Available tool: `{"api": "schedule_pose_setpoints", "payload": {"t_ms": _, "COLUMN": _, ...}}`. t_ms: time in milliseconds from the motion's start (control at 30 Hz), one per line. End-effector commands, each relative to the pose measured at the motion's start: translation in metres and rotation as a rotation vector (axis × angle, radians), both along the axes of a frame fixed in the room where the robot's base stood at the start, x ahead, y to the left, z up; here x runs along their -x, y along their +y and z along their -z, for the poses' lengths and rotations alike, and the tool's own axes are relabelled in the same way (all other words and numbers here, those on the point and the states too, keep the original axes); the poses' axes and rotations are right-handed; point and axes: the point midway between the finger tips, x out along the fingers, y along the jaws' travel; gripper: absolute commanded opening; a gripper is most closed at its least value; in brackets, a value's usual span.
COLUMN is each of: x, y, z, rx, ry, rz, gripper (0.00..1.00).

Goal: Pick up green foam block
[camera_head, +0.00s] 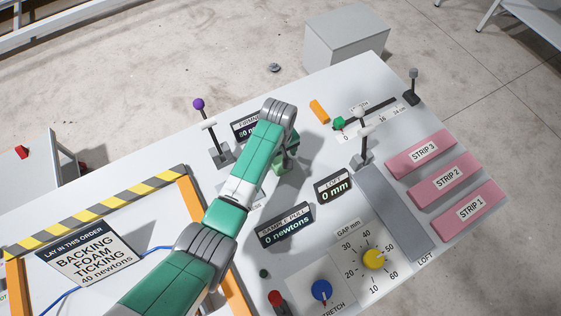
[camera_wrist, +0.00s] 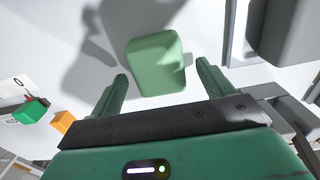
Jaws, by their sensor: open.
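The green foam block (camera_wrist: 156,62) is pale green with rounded corners. In the wrist view it lies on the white surface just ahead of my gripper (camera_wrist: 162,72), between the lines of its two spread green fingers. The fingers are apart with clear space between them, and nothing is held. In the head view my gripper (camera_head: 287,160) is over the middle of the white table, and my arm hides much of this spot. A bit of pale green shows under it, but I cannot tell the block's outline there.
Standing levers (camera_head: 221,152) and (camera_head: 364,150) flank my gripper. Display signs (camera_head: 286,227) and (camera_head: 333,187) stand in front. A small orange block (camera_head: 319,111) and a green slider piece (camera_head: 338,124) lie beyond. Pink strips (camera_head: 447,179) lie at right; a striped frame (camera_head: 100,210) at left.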

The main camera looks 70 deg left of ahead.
Motion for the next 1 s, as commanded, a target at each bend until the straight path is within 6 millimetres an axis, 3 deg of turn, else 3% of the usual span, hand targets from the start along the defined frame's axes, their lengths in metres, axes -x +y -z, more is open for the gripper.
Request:
{"api": "schedule_pose_setpoints", "payload": {"t_ms": 100, "x": 0.0, "y": 0.0, "z": 0.013, "rx": 0.0, "ry": 0.0, "rz": -0.001, "gripper": 0.8}}
{"api": "schedule_pose_setpoints", "payload": {"t_ms": 333, "x": 0.0, "y": 0.0, "z": 0.013, "rx": 0.0, "ry": -0.002, "rz": 0.0, "gripper": 0.78}}
{"api": "schedule_pose_setpoints", "payload": {"t_ms": 567, "x": 0.0, "y": 0.0, "z": 0.013, "rx": 0.0, "ry": -0.001, "rz": 0.0, "gripper": 0.33}}
{"api": "schedule_pose_setpoints", "payload": {"t_ms": 867, "x": 0.0, "y": 0.0, "z": 0.012, "rx": -0.001, "ry": -0.001, "rz": 0.0, "gripper": 0.33}}
{"api": "schedule_pose_setpoints", "payload": {"t_ms": 1000, "x": -0.001, "y": 0.0, "z": -0.005, "rx": -0.004, "ry": -0.004, "rz": 0.002, "gripper": 0.33}}
